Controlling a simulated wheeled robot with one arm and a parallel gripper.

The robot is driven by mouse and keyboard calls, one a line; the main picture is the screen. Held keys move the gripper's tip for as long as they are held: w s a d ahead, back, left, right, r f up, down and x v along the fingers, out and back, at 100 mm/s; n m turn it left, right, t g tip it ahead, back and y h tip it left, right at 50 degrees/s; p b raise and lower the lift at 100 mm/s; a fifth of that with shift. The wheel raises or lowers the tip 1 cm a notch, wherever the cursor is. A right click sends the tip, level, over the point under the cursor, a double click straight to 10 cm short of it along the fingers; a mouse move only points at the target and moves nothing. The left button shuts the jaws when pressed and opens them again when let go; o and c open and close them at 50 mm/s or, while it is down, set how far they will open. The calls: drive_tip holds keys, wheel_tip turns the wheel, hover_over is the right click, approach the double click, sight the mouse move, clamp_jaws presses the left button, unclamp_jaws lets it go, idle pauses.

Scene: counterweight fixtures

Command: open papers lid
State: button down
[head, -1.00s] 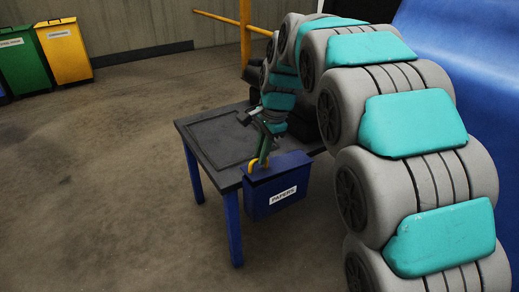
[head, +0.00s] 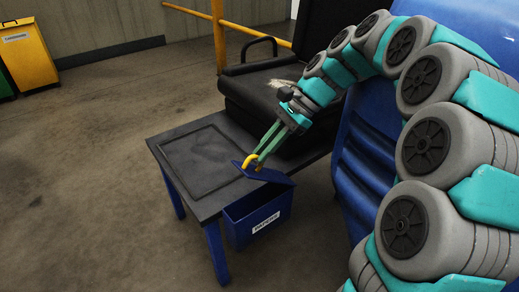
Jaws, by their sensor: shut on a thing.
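The blue papers box (head: 258,217), with a white label on its front, is at the front right edge of the dark table. Its blue lid (head: 268,174) is tilted up, with a dark gap between it and the box rim. A yellow ring handle (head: 251,161) stands on the lid. My gripper (head: 261,154) comes down from the upper right, and its green fingers are shut on the yellow handle. The inside of the box is mostly hidden.
The dark table (head: 188,143) on blue legs has a bare, recessed top. A black seat (head: 270,92) stands behind it. A yellow bin (head: 25,52) stands far left, and yellow rails (head: 219,35) run at the back. The floor at left is clear.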

sight(265, 175)
drive_tip(key=shift+d, duration=0.1)
idle(0.3)
drive_tip(key=c, duration=0.9)
unclamp_jaws()
drive_tip(key=s+d+r, duration=0.1)
drive_tip(key=s, duration=0.4)
drive_tip(key=s+d+r+b, duration=0.1)
drive_tip(key=s+r, duration=0.1)
drive_tip(key=s, duration=0.3)
drive_tip(key=s+d+r, duration=0.1)
drive_tip(key=s+r, duration=0.1)
drive_tip(key=s, duration=0.3)
drive_tip(key=shift+s+d+b, duration=0.15)
drive_tip(key=shift+s+b, duration=0.15)
drive_tip(key=shift+b, duration=0.1)
